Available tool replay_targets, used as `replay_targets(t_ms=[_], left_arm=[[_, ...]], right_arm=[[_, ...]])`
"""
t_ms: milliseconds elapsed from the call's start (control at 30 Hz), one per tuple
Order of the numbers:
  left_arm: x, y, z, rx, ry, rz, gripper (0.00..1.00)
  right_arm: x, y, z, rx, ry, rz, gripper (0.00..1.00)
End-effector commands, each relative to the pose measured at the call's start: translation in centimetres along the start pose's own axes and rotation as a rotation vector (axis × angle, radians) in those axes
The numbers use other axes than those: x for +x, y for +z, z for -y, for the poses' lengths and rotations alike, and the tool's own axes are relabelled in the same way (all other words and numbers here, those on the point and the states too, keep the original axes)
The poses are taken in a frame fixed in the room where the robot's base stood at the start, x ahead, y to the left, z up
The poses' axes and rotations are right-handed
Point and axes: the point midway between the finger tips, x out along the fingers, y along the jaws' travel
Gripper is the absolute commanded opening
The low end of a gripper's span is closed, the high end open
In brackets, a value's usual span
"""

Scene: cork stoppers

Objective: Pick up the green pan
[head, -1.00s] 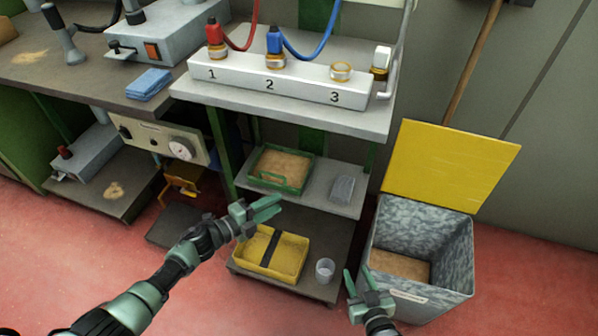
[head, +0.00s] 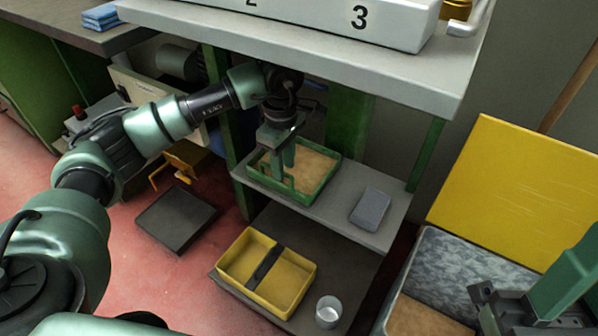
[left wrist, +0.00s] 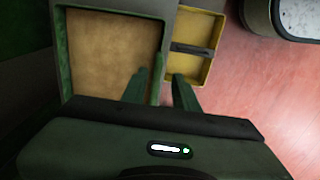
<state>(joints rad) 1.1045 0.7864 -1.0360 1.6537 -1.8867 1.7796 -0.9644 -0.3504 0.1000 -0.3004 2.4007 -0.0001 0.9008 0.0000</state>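The green pan (head: 325,183) sits on the grey middle shelf and holds a tan, grainy layer. It also shows in the left wrist view (left wrist: 64,60), at the upper left. My left gripper (head: 282,165) points down at the pan's near left side. In the left wrist view its two fingers (left wrist: 160,80) are apart, with the pan's edge seeming to lie between them. I cannot tell whether they touch it. Part of my right gripper (head: 560,290) shows at the lower right, cut off by the frame; its fingers are not clear.
A grey block (head: 370,206) lies right of the pan. Below are a yellow divided tray (head: 304,290) and a clear cup (head: 328,311). The white bench top (head: 300,42) overhangs the shelf. A bin with a yellow lid (head: 510,195) stands at the right.

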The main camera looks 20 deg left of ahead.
Motion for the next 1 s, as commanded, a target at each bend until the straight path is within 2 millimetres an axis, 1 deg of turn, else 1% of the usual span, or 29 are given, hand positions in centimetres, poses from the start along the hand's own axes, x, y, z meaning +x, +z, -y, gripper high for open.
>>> replay_targets(t_ms=[100, 267, 400, 533, 633, 867, 967, 1000], left_arm=[[1.5, 0.0, 0.1, 0.001, -0.004, -0.002, 0.30], [3.4, -0.2, 0.0, 0.000, -0.002, 0.000, 0.30], [5.6, -0.6, -0.1, -0.001, -0.004, 0.001, 0.30], [7.1, -0.6, -0.2, 0.000, -0.002, 0.002, 0.30], [7.7, -0.6, -0.2, 0.000, -0.002, 0.002, 0.30], [7.6, -0.6, -0.3, 0.000, -0.001, 0.002, 0.30], [7.6, -0.6, -0.3, 0.000, -0.001, 0.002, 0.04], [7.6, -0.6, -0.3, 0.000, -0.001, 0.002, 0.00]], right_arm=[[-0.6, 0.1, 0.0, 0.000, 0.000, -0.002, 0.36], [-1.1, 0.3, 0.0, -0.001, -0.005, -0.012, 0.36], [-0.7, 0.6, 0.0, -0.006, -0.020, -0.050, 0.36], [-0.1, 0.7, 0.0, -0.010, -0.030, -0.074, 0.36], [0.2, 0.7, 0.1, -0.011, -0.034, -0.080, 0.36], [0.3, 0.7, 0.1, -0.011, -0.035, -0.081, 0.36], [0.3, 0.7, 0.1, -0.011, -0.035, -0.081, 0.36], [0.3, 0.7, 0.1, -0.011, -0.035, -0.081, 0.36]])
